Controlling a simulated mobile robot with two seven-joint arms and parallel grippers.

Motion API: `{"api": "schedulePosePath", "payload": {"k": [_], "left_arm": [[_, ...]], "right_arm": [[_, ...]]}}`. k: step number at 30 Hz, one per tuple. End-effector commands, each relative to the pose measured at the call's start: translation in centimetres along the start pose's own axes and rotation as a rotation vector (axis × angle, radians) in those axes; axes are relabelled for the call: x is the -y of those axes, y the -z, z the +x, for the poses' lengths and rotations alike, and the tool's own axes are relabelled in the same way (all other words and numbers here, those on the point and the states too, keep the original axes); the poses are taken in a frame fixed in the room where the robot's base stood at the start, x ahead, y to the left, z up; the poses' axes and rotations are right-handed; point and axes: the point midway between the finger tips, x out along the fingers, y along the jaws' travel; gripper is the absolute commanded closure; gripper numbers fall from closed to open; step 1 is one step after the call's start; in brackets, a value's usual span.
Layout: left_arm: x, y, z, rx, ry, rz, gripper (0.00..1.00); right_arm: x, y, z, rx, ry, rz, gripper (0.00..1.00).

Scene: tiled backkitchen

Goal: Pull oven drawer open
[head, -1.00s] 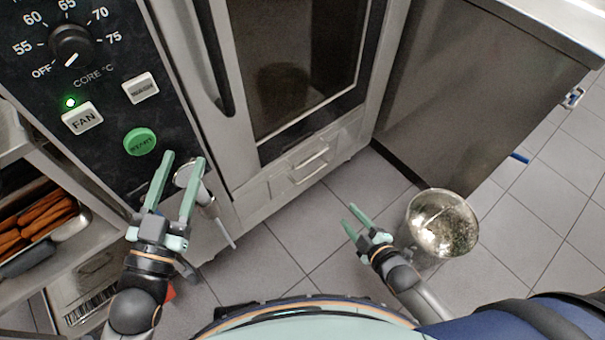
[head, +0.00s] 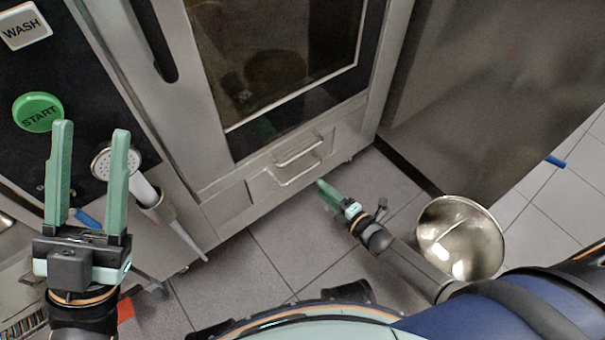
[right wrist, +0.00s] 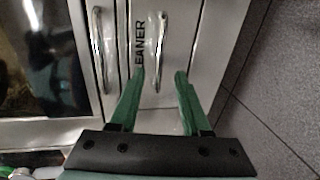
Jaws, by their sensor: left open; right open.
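The oven drawer (head: 263,187) is a metal front low on the oven, with bar handles: an upper handle (head: 298,150) and a lower handle (head: 298,174). It looks closed. My right gripper (head: 322,187) is just below and right of the lower handle. In the right wrist view the drawer front (right wrist: 178,25) carries a partly hidden "CLEANER" label. There my open right gripper (right wrist: 160,74) has one handle (right wrist: 161,45) between its fingertips in the picture; contact cannot be told. The other handle (right wrist: 98,60) is further left. My left gripper (head: 92,131) is open and empty before the control panel.
A hand shower (head: 104,163) hangs beside my left gripper. The glass oven door (head: 270,60) is above the drawer. Tiled floor (head: 245,265) is clear below the drawer.

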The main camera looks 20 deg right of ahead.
Motion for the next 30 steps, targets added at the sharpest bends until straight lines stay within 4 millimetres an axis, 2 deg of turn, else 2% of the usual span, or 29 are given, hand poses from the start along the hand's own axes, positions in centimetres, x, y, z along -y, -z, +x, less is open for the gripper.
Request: {"api": "schedulePosePath", "payload": {"k": [1,6,12,18,26,30], "left_arm": [[-0.4,-0.8,-0.7,0.004,-0.001,0.002,0.5],[-1.2,-2.1,-1.9,0.016,-0.008,0.013,0.5],[-1.9,-3.4,-2.9,0.028,-0.015,0.024,0.5],[-2.2,-3.8,-3.3,0.032,-0.019,0.031,0.5],[-2.2,-3.8,-3.3,0.033,-0.02,0.031,0.5],[-2.2,-3.8,-3.3,0.033,-0.02,0.03,0.5]], "right_arm": [[0.3,0.0,1.3,-0.001,-0.005,-0.001,0.53],[0.4,0.0,4.9,0.0,-0.003,0.001,0.53],[0.3,0.1,8.1,-0.001,-0.002,0.002,0.53],[0.1,0.0,9.4,0.0,0.0,0.003,0.53],[0.0,0.0,9.6,0.0,0.001,0.003,0.53],[0.0,0.0,9.6,0.0,0.001,0.003,0.65]]}}
